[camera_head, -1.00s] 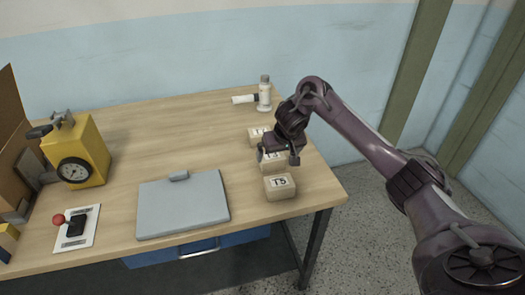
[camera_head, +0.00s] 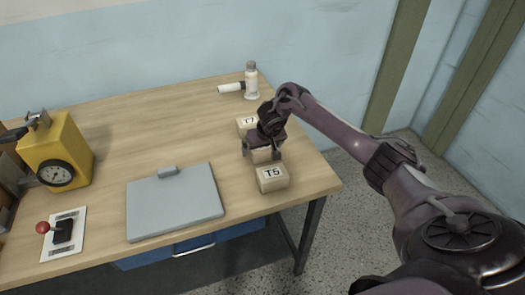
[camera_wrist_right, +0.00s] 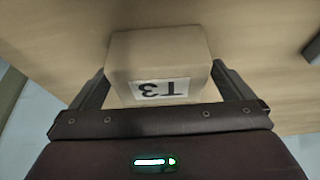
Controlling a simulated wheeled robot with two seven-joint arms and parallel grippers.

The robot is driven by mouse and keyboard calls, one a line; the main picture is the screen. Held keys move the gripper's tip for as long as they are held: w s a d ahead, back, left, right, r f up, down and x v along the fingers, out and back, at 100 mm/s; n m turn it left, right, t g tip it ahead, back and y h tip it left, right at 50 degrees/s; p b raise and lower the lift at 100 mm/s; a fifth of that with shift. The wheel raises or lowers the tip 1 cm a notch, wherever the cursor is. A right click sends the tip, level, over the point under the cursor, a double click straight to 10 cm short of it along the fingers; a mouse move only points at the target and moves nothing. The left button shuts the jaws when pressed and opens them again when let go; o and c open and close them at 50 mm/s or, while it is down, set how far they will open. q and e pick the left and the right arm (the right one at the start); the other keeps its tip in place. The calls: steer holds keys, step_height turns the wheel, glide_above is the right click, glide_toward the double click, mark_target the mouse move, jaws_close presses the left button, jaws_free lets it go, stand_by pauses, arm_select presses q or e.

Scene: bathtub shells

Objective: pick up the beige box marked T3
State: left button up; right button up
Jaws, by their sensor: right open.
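The beige box marked T3 (camera_wrist_right: 155,55) shows in the right wrist view, its label upside down, between the two fingers of my right gripper (camera_wrist_right: 160,85). The fingers stand on either side of it and are open. In the head view my right gripper (camera_head: 262,153) is over the T3 box (camera_head: 261,156), which is mostly hidden behind it, between the T7 and T5 boxes. My left gripper is not in view.
The T5 box (camera_head: 272,179) stands just in front of my right gripper, and the T7 box (camera_head: 247,123) just behind. A white bottle-like object (camera_head: 251,82) stands at the back. A grey clipboard-like plate (camera_head: 174,203), a yellow gauge device (camera_head: 57,152) and a red-knobbed lever (camera_head: 62,232) are at left.

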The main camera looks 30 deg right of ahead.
steer(key=c, duration=1.1)
steer(key=shift+r, duration=0.1)
steer(key=shift+c, duration=0.2)
steer(key=shift+r, duration=0.15)
